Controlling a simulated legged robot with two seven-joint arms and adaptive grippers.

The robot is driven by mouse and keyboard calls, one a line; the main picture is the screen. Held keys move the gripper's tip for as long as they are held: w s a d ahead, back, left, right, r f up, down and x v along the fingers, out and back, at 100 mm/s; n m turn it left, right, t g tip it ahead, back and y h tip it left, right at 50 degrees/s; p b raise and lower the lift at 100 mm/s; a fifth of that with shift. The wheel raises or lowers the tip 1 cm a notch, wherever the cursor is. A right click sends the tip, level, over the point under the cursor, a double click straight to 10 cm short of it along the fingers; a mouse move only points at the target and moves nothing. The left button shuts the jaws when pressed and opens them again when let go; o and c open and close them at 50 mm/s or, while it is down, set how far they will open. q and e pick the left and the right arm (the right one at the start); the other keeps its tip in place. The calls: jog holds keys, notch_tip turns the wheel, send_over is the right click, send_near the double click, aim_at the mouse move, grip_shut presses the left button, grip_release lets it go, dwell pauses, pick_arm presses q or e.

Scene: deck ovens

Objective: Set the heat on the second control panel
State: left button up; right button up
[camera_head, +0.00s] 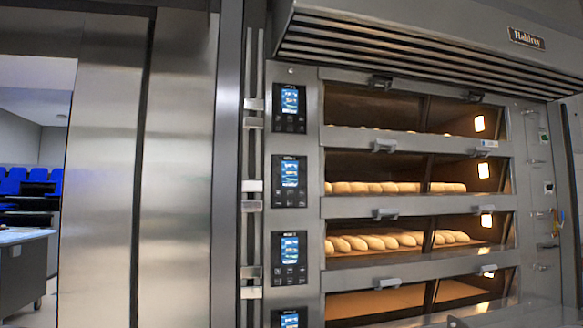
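A deck oven (400,142) fills the right of the head view. A column of control panels with lit blue screens runs down its left side. The top panel (289,108) is at the upper end. The second panel from the top (290,181) has a lit screen with small buttons beneath it. The third panel (289,258) is below that, and the lowest panel (290,318) is cut off by the bottom edge. The screen text is too small to read. Neither of my grippers is in view, and nothing covers the second panel.
Loaves (385,187) lie behind the glass of the upper decks. Door handles (384,146) stick out from the oven front. Metal brackets (253,186) stand just left of the panels. A pale surface (520,314) shows at the bottom right. A counter (25,237) is far left.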

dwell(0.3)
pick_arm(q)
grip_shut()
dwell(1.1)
